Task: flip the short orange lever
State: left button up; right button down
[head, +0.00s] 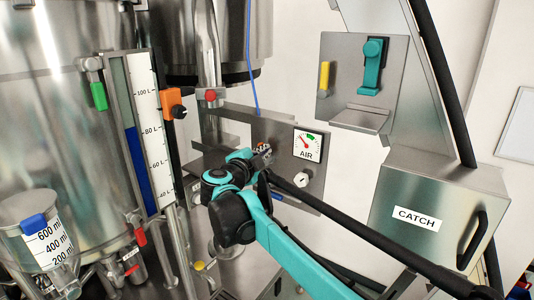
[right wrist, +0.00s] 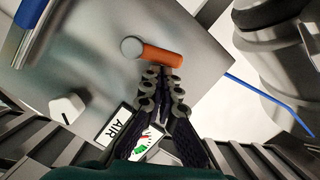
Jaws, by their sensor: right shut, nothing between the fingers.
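The short orange lever (right wrist: 163,54) shows in the right wrist view on a grey metal panel, with a round grey pivot (right wrist: 132,47) at its left end. It points right and slightly down in that picture. My right gripper (right wrist: 163,74) is shut and empty, its fingertips just below the lever; I cannot tell whether they touch it. In the head view my right gripper (head: 262,153) is at the panel left of the AIR gauge (head: 307,145) and hides most of the lever. My left gripper is not in view.
A white knob (head: 301,180) sits on the same panel below the gauge. A bigger orange handle (head: 172,100) is beside the level scale (head: 147,120) at left. The CATCH box (head: 435,215) and a teal-handled panel (head: 372,65) stand at right. A blue cable (head: 250,60) hangs above.

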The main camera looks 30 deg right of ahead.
jog(key=w+n+g, duration=0.1)
jog(key=n, duration=0.2)
jog(key=w+a+f+n+g, duration=0.1)
jog(key=w+n, duration=0.1)
jog(key=n, duration=0.1)
jog(key=w+a+n+g+b, duration=0.1)
jog(key=n, duration=0.2)
jog(key=shift+w+f, duration=0.2)
jog(key=shift+f, duration=0.2)
dwell(0.5)
jog(key=shift+d, duration=0.1)
